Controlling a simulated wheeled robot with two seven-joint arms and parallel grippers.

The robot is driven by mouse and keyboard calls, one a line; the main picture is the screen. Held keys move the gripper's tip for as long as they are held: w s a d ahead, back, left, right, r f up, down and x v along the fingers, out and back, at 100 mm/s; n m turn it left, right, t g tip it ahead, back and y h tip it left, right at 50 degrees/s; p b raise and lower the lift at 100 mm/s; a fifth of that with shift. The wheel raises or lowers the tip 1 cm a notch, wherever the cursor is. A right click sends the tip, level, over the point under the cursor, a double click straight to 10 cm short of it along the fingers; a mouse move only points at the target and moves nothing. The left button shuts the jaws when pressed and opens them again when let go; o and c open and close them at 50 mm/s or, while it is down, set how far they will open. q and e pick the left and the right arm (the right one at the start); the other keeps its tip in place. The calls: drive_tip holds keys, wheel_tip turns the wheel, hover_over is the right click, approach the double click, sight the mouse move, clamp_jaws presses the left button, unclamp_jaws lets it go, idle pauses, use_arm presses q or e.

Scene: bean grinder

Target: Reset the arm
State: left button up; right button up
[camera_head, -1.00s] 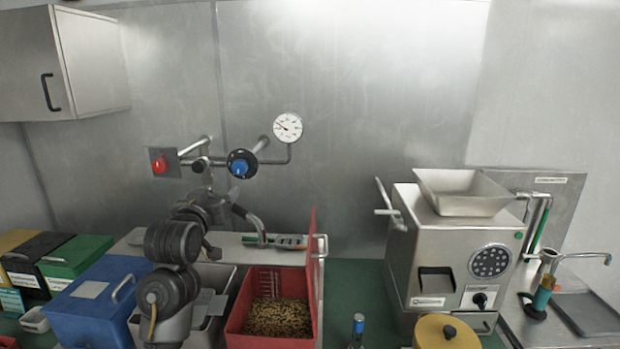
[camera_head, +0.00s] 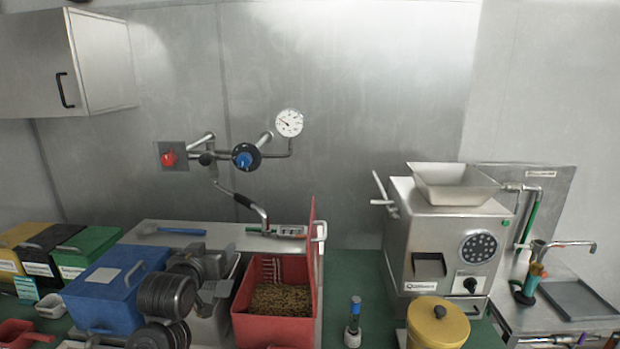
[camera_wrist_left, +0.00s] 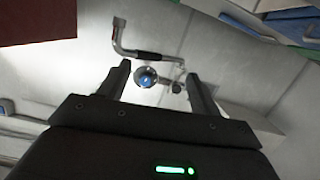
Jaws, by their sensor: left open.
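My left arm (camera_head: 166,293) rises from the bottom edge in the head view, low over the bins, between the blue lidded bin and the red bin. In the left wrist view my left gripper (camera_wrist_left: 157,82) is open, with its two dark fingers apart and nothing between them. The blue knob (camera_wrist_left: 146,77) and the bent pipe with a black grip (camera_wrist_left: 140,53) show beyond the fingers, apart from them. In the head view the fingertips cannot be made out clearly. My right gripper is not in view.
The blue bin (camera_head: 110,291) and open red bin (camera_head: 247,322) with beans (camera_head: 279,299) flank my arm. A grinder (camera_head: 421,230) with a hopper stands at right, a yellow canister (camera_head: 438,325) before it. The wall (camera_head: 350,120) above is mostly bare.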

use_arm(q)
drive_tip(key=s+a+f+m+g, duration=0.1)
drive_tip(key=s+f+g, duration=0.2)
drive_tip(key=s+f, duration=0.7)
drive_tip(key=s+a+f+g, duration=0.1)
drive_tip(key=s+f+g, duration=0.2)
drive_tip(key=s+f, duration=0.7)
drive_tip(key=s+f+g, duration=0.2)
drive_tip(key=s+f, duration=0.2)
drive_tip(key=s, duration=0.4)
drive_tip(key=s+a+f+m+g, duration=0.15)
drive_tip(key=s+f, duration=0.25)
drive_tip(key=s, duration=0.4)
drive_tip(key=s+d+f+g, duration=0.1)
drive_tip(key=s+f+g, duration=0.25)
drive_tip(key=s, duration=0.35)
wheel_tip(320, 180, down, 27)
drive_tip(key=s+b, duration=0.1)
drive_tip(key=s+a+f+g+y, duration=0.1)
drive_tip(key=s+a+f, duration=0.1)
drive_tip(key=s+f, duration=1.4)
drive_tip(key=shift+s+a+f+b, duration=0.3)
drive_tip(key=shift+f+b, duration=0.1)
drive_tip(key=shift+b, duration=0.05)
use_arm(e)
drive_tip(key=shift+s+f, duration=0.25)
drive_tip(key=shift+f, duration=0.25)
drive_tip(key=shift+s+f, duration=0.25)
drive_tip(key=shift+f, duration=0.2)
